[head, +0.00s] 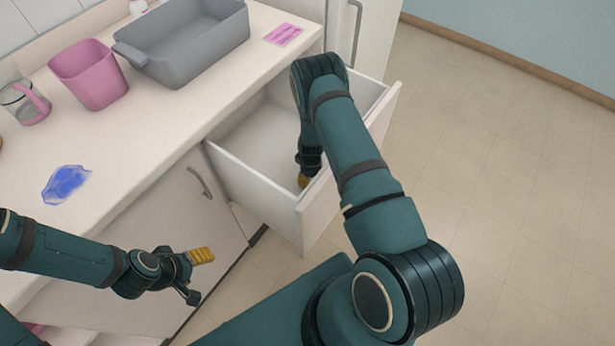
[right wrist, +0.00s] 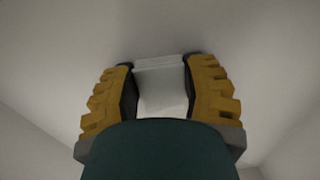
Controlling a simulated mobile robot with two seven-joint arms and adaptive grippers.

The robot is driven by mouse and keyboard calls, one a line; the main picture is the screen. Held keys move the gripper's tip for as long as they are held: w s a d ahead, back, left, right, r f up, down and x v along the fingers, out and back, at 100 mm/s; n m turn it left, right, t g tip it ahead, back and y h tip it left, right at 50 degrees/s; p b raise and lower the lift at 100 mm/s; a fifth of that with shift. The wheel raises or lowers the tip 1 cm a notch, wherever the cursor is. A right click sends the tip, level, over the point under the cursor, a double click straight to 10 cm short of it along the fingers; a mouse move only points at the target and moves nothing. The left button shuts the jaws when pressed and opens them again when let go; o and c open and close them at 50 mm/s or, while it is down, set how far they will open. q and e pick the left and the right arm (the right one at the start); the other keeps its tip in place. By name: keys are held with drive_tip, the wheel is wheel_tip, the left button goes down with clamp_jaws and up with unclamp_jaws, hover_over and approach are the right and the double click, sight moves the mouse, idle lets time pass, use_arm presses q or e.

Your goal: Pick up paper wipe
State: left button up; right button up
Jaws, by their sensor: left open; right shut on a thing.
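The paper wipe (right wrist: 162,92) is a small white folded piece between the two yellow fingers of my right gripper (right wrist: 160,95) in the right wrist view. The gripper is shut on it. In the head view, my right gripper (head: 305,181) reaches down inside the open drawer (head: 252,185), and my own arm hides most of it; the wipe cannot be seen there. My left gripper (head: 200,275) is open and empty, low in front of the cabinet below the counter.
On the counter (head: 150,140) stand a grey basin (head: 190,45), a pink bin (head: 92,78) and a clear jug with a pink handle (head: 25,100). A blue crumpled film (head: 66,184) and a pink card (head: 284,34) lie there too. The floor at right is clear.

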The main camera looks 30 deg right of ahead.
wheel_tip(320, 180, up, 28)
drive_tip(key=p, duration=0.6)
idle(0.3)
drive_tip(key=shift+c, duration=0.3)
drive_tip(key=c, duration=0.3)
